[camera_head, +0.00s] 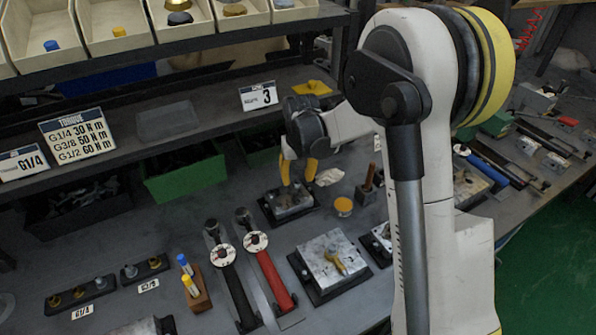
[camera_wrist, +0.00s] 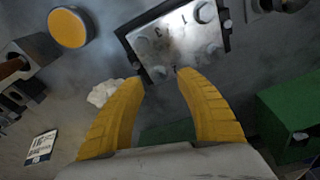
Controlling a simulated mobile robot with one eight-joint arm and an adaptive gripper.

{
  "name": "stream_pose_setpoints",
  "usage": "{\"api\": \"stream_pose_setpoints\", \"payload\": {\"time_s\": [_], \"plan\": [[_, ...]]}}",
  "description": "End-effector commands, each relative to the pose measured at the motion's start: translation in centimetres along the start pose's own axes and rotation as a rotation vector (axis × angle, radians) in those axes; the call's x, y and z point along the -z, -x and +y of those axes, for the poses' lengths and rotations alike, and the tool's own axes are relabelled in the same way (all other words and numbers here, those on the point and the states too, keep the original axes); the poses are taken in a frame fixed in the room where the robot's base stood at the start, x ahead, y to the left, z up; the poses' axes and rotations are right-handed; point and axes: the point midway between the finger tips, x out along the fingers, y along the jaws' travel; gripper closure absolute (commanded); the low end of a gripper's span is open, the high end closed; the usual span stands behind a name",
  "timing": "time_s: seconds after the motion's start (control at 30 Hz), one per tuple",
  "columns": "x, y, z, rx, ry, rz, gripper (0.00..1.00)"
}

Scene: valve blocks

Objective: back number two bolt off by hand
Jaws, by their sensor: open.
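A small metal valve block (camera_head: 291,202) sits in a black tray on the bench, below my gripper (camera_head: 297,172). In the wrist view the block (camera_wrist: 185,35) lies just beyond my yellow fingertips, with stamped digits that look like 1 and 3. Another bolt (camera_wrist: 205,12) stands at the far right corner. I cannot read a 2 beside any bolt. My fingers are open and apart, with nothing between them that they grip.
A yellow round tub (camera_head: 343,206) and a crumpled white rag (camera_head: 329,177) lie right of the block. A larger block (camera_head: 334,262) stands in front. Black-handled and red-handled wrenches (camera_head: 270,280) lie front left. A green bin (camera_head: 185,182) and the shelf edge are behind.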

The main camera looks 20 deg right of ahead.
Motion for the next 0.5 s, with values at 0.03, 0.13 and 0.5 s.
{"api": "stream_pose_setpoints", "payload": {"time_s": [0.03,0.13,0.5], "plan": [[0.0,-0.9,0.0,0.0,0.0,0.0,0.58],[0.0,-1.6,0.0,0.0,0.0,0.0,0.58],[0.0,-2.0,0.0,0.0,0.0,0.0,0.58]]}}
